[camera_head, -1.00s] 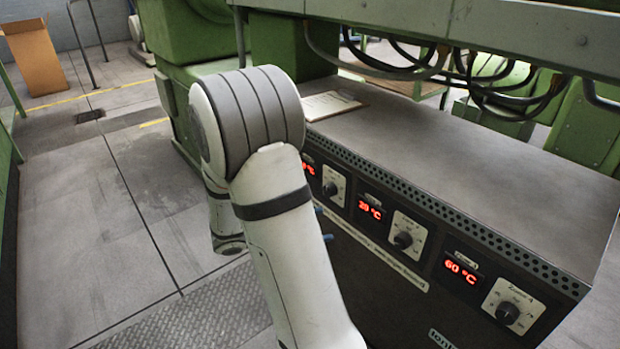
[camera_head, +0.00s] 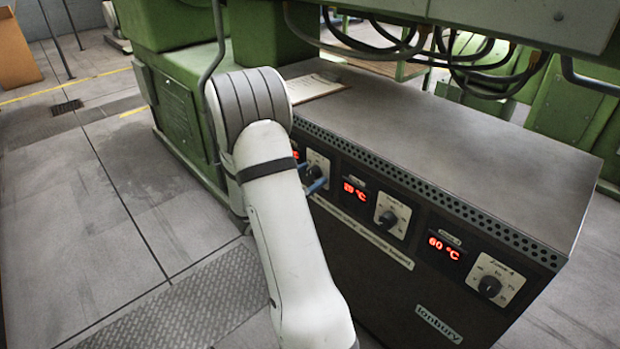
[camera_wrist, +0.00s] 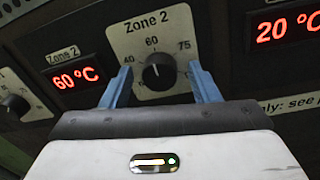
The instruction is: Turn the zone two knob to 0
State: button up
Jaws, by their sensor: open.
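The zone two knob (camera_wrist: 157,72) is a dark round dial on a pale plate marked "Zone 2" in the wrist view. Its pointer is up, near the 60 mark; the 0 mark is not visible. The red display (camera_wrist: 77,77) left of it reads 60 °C. My gripper (camera_wrist: 158,70) is open, with one blue finger on each side of the knob. I cannot tell whether the fingers touch it. In the head view, the blue fingers (camera_head: 316,186) are at the second-zone dial (camera_head: 314,171), partly covering it. My arm hides part of its display.
Another knob (camera_wrist: 17,105) is at left in the wrist view, and a 20 °C display (camera_wrist: 285,27) at right. In the head view, the zone 4 knob (camera_head: 489,286) is at the right end. A clipboard (camera_head: 312,87) lies on the cabinet top (camera_head: 450,150). Cables hang above.

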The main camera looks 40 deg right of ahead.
jog(key=shift+d, duration=0.1)
jog(key=c, duration=0.9)
jog(key=shift+d, duration=0.2)
jog(key=shift+c, duration=0.3)
jog(key=shift+a, duration=0.15)
jog(key=shift+p, duration=0.4)
